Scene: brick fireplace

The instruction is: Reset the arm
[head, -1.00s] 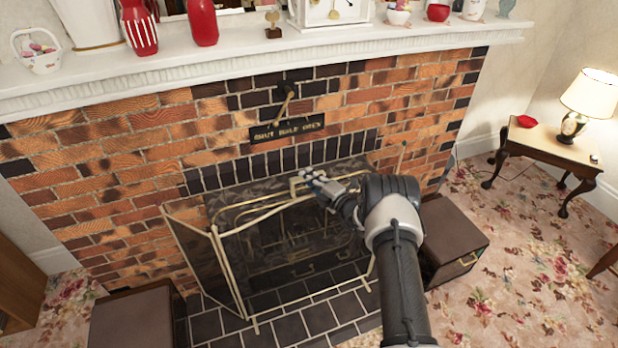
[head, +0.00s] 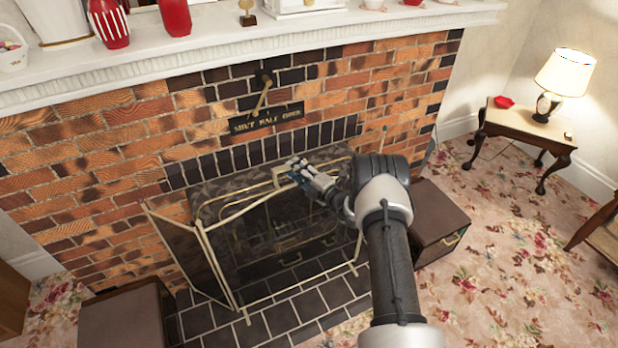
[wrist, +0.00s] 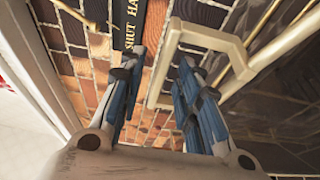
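My gripper (head: 290,170) is in front of the fireplace, close to the top bar of the brass-framed fire screen (head: 203,243). My arm reaches up from the lower right in the head view.
A dark sign (head: 266,120) and a lever (head: 262,98) are on the brick wall above. A white mantel (head: 240,58) with ornaments overhangs the wall. Brown boxes stand at the right (head: 436,222) and lower left (head: 125,318). A side table (head: 520,127) with a lamp (head: 563,75) is at right.

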